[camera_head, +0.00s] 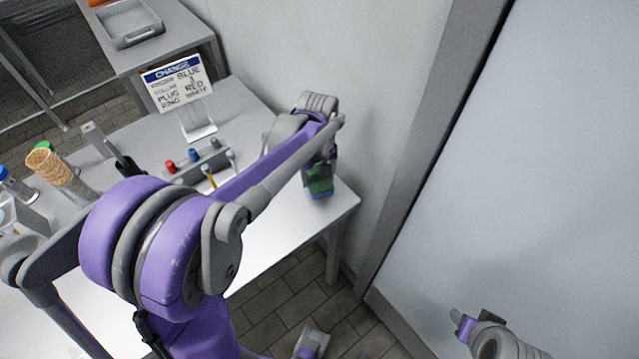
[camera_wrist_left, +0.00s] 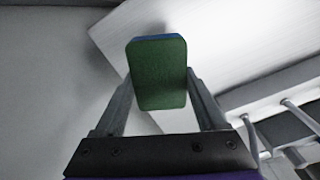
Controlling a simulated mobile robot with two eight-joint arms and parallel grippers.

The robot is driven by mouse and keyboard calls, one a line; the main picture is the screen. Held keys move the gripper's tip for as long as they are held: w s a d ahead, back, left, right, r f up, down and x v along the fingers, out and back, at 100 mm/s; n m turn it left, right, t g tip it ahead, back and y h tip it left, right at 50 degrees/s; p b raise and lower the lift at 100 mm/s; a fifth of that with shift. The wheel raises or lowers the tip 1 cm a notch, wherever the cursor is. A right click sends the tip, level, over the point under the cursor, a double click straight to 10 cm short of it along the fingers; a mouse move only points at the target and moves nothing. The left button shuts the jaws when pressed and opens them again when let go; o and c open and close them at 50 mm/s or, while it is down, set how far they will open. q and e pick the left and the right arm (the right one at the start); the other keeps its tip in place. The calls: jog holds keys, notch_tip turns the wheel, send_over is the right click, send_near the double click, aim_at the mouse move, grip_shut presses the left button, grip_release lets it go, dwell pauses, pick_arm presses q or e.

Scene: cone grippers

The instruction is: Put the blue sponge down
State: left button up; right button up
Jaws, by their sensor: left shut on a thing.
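The blue sponge (camera_head: 320,187) has a green scouring face and a blue side. My left gripper (camera_head: 318,172) is shut on it near the right end of the white table (camera_head: 270,232). In the left wrist view, the sponge (camera_wrist_left: 158,80) sits between both fingers, its green face toward the camera and a blue strip along its top edge. Whether the sponge touches the tabletop cannot be told.
A sign (camera_head: 178,84) stands at the table's back. A grey holder (camera_head: 204,164) with red, blue and grey pieces is left of the sponge. A stack of cones (camera_head: 50,167) stands farther left. A wall is close behind. The table's right front looks clear.

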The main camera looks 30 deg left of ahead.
aim_at(319, 184)
pick_arm(q)
jog(key=shift+f, duration=1.95)
jog(key=shift+f+b, duration=0.15)
jog(key=shift+b, duration=0.15)
jog(key=o, duration=1.3)
jog(key=shift+c, duration=0.2)
